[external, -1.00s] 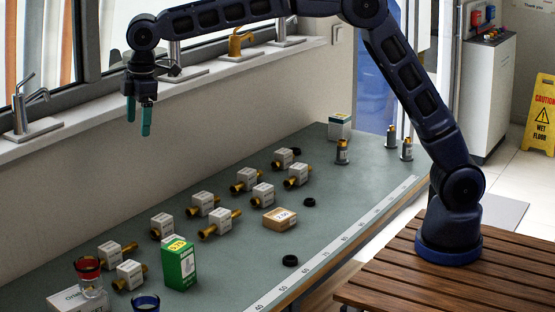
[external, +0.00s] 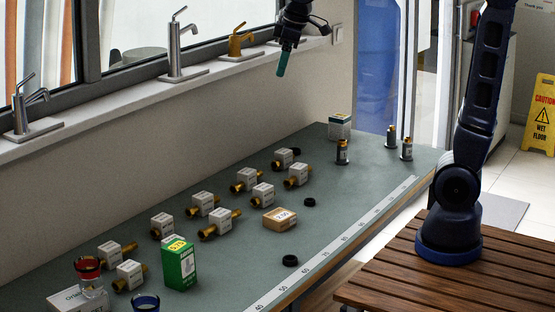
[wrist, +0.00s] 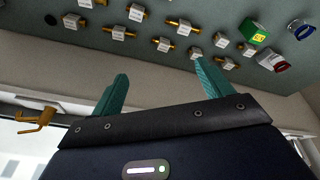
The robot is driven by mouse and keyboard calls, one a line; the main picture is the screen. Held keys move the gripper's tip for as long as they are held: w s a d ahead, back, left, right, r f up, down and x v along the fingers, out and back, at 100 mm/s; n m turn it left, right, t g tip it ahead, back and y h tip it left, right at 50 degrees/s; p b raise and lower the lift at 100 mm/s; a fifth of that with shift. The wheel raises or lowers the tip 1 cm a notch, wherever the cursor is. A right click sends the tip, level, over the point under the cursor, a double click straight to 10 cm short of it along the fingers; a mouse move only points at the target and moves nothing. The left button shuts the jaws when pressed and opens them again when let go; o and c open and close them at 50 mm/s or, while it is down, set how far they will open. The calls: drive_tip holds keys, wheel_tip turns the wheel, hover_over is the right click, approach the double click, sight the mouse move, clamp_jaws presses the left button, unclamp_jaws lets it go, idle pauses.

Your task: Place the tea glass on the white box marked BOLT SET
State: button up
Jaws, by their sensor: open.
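A clear glass with a red band (external: 89,280) is at the lower left of the external view. It overlaps a white box (external: 66,301) whose print I cannot read fully; whether it stands on or beside it I cannot tell. A second glass, blue (external: 146,303), is at the bottom edge, partly cut off. In the wrist view the red glass (wrist: 281,66), the white box (wrist: 265,58) and the blue glass (wrist: 303,31) are at the upper right. My gripper (external: 281,74) is open and empty, high above the table's far end; its teal fingers are apart in the wrist view (wrist: 160,68).
Several small white boxes with brass fittings (external: 201,204) spread over the table (external: 335,215). A green box (external: 179,264), a tan box (external: 280,219), black rings (external: 290,260) and a white-and-green box (external: 340,127) also stand there. Taps (external: 180,50) line the sill.

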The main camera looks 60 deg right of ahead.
drive_tip(key=s+d+f+m, duration=0.2)
drive_tip(key=s+d+f, duration=0.1)
drive_tip(key=s+d, duration=0.2)
drive_tip(key=s+d+f+m+t, duration=0.1)
drive_tip(key=s+d+f, duration=0.3)
drive_tip(key=s, duration=0.5)
drive_tip(key=s+d+f+m, duration=0.3)
drive_tip(key=s+d, duration=0.3)
drive_tip(key=s, duration=0.1)
drive_tip(key=shift+s+f+h, duration=0.25)
drive_tip(key=shift+f+h, duration=0.05)
drive_tip(key=shift+f, duration=0.1)
